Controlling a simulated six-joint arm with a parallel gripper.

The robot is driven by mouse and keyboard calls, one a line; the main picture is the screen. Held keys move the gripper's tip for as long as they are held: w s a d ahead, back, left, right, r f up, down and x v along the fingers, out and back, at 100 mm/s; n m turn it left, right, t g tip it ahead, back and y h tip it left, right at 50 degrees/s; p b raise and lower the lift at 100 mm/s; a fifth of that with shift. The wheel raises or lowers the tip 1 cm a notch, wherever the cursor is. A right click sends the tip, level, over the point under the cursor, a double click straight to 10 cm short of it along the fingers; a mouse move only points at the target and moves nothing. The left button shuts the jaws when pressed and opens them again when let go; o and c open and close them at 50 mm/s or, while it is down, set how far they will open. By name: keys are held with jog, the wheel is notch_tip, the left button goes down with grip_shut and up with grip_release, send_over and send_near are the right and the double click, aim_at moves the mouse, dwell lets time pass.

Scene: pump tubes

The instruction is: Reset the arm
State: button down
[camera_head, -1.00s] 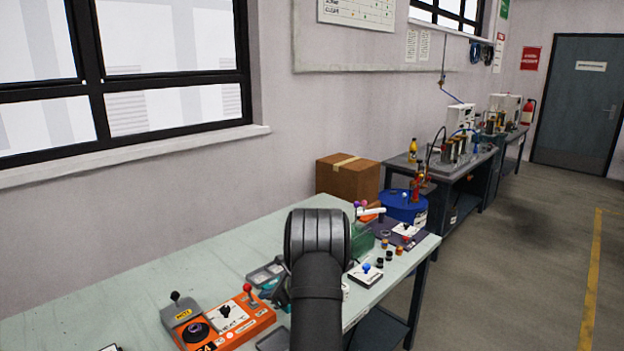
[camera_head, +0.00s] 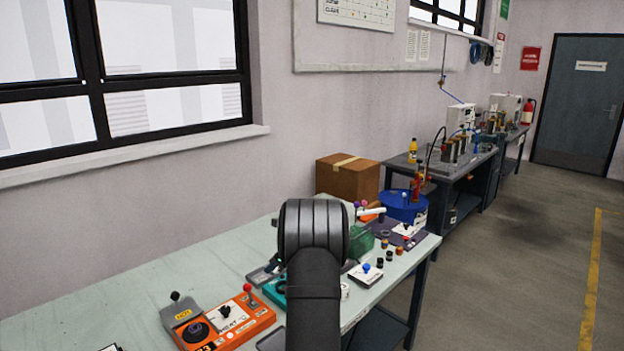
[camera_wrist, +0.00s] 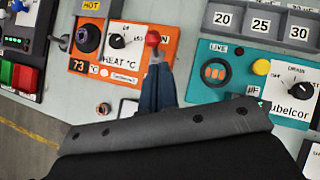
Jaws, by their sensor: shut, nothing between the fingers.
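My gripper (camera_wrist: 157,84) shows in the wrist view with its blue-grey fingers closed together and nothing between them. The fingertips appear just below the red knob (camera_wrist: 152,38) of the orange heat box (camera_wrist: 118,62); I cannot tell whether they touch it. In the head view, my dark arm fills the lower middle and the fingers are hidden. The orange box (camera_head: 262,318) stands on the pale green bench (camera_head: 95,312) to the left of my arm, with its red knob (camera_head: 247,288) in view.
A teal box (camera_wrist: 207,88) with dials stands right of the fingers. A green block (camera_head: 362,244), a blue-knobbed box (camera_head: 366,272) and small pots sit right of my arm. A cardboard box (camera_head: 347,178) and blue drum (camera_head: 402,206) stand behind. The bench's left part is mostly clear.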

jog(key=shift+t+y, duration=0.5)
jog(key=shift+y, duration=0.1)
jog(key=shift+s+a+f, duration=0.4)
jog(key=shift+a+f, duration=0.05)
jog(key=shift+f, duration=0.85)
jog(key=shift+s+a+f, duration=0.35)
jog(key=shift+a+f, duration=0.05)
jog(key=shift+f, duration=0.95)
jog(key=shift+s+a+f, duration=0.4)
jog(key=shift+a+f, duration=0.05)
jog(key=shift+f, duration=0.85)
jog(key=shift+s+d+f+n+t+y, duration=0.25)
jog(key=shift+s+d+f+t+y, duration=0.3)
jog(key=shift+y, duration=0.25)
jog(key=shift+s+d+f+n+t+y, duration=0.3)
jog(key=shift+f+t+y, duration=0.2)
jog(key=shift+t+y, duration=0.25)
jog(key=d, duration=0.1)
jog(key=d+f, duration=0.1)
jog(key=s+d, duration=0.1)
jog(key=d, duration=0.1)
jog(key=shift+f, duration=0.15)
jog(key=v, duration=0.3)
jog(key=shift+s+d, duration=0.4)
jog(key=shift+d, duration=0.15)
jog(key=shift+a, duration=0.1)
